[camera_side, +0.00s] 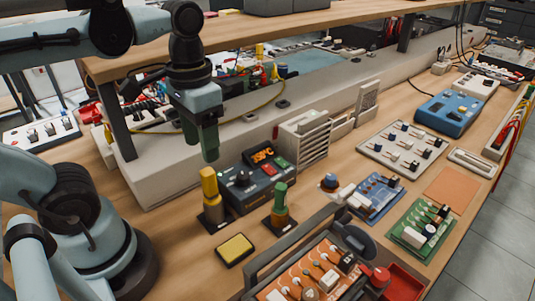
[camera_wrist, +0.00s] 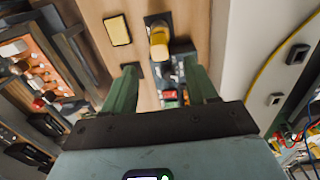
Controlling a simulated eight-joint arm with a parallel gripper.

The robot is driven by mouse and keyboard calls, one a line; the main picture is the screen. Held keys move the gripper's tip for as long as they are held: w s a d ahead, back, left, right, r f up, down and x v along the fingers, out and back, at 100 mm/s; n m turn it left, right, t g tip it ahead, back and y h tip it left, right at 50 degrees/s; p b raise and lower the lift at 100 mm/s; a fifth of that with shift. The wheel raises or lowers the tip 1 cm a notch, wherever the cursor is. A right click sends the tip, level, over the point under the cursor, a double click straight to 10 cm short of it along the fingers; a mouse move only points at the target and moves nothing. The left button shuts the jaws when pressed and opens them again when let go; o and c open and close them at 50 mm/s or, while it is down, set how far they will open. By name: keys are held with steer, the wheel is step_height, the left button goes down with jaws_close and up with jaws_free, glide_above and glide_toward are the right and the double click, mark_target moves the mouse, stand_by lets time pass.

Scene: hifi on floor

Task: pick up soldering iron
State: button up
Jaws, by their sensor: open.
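Two soldering-iron-like handles stand upright in dark stands on the workbench. One is yellow (camera_side: 209,184), and the other is green (camera_side: 280,198). The yellow one also shows in the wrist view (camera_wrist: 158,42), beyond the fingertips. In the wrist view the green one is not clearly visible; a green finger covers that area. My gripper (camera_side: 201,148) has green fingers pointing down and hangs above the yellow handle, apart from it. In the wrist view my gripper (camera_wrist: 161,68) is open, with nothing held between its fingers.
A dark station with a lit display (camera_side: 254,176) stands just behind the handles. A yellow sponge (camera_side: 235,250) lies in front. An orange circuit board (camera_side: 308,277) in a frame is at the front right. A raised shelf (camera_side: 240,28) runs behind my gripper.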

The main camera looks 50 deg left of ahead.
mark_target(207, 171)
steer(key=shift+f, duration=5.65)
steer(key=c, duration=1)
steer(key=shift+r, duration=0.1)
steer(key=shift+r, duration=2)
steer(key=s+d+r, duration=0.6)
steer(key=d, duration=0.4)
steer(key=shift+r, duration=0.4)
